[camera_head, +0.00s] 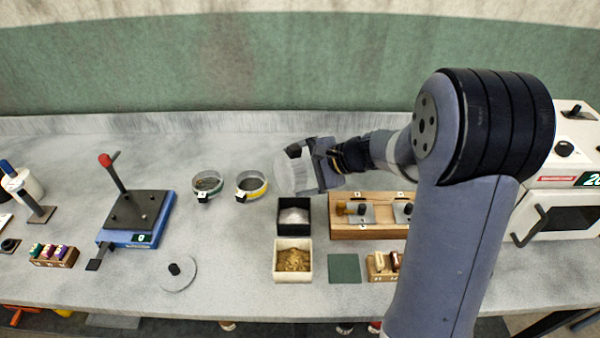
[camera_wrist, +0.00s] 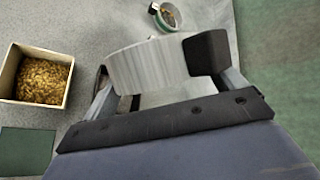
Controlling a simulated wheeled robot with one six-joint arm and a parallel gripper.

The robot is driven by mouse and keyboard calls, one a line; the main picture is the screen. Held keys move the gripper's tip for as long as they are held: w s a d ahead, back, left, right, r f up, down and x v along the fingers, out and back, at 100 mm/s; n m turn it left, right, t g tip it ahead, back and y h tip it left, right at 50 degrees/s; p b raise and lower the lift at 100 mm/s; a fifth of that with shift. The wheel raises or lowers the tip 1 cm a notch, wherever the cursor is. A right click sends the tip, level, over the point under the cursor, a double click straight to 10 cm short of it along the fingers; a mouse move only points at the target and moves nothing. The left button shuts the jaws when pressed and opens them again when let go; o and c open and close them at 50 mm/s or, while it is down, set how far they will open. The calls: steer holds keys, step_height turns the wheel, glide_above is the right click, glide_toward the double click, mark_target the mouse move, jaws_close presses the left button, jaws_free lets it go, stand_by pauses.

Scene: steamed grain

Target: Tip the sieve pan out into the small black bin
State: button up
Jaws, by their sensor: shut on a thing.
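My gripper (camera_head: 312,167) is shut on a pale, round-walled pan, the sieve pan (camera_head: 290,174). In the wrist view the pan (camera_wrist: 145,68) sits between the two fingers, its wall facing the camera and its inside hidden. In the head view it looks tilted on its side, above the table and just behind the small black bin. The small black bin (camera_head: 281,222) has whitish material inside. I cannot make out the bin in the wrist view.
A cream bin of golden grain (camera_head: 277,272) stands in front of the black bin. A wooden rack (camera_head: 370,232) is to the right. Two round dishes (camera_head: 207,184) (camera_head: 252,185) stand left. A blue lever press (camera_head: 135,218) is farther left; a grey lid (camera_head: 178,283) lies in front.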

steer(key=r+h, duration=0.1)
steer(key=n+t+h, duration=0.1)
steer(key=shift+a+r+h, duration=0.1)
steer(key=shift+r+h, duration=0.2)
steer(key=shift+r, duration=0.05)
steer(key=shift+r+n+t+h+p, duration=0.2)
steer(key=shift+n+t+h+p, duration=0.2)
steer(key=shift+n+h+p, duration=0.25)
steer(key=shift+n+h, duration=0.25)
steer(key=shift+h, duration=0.4)
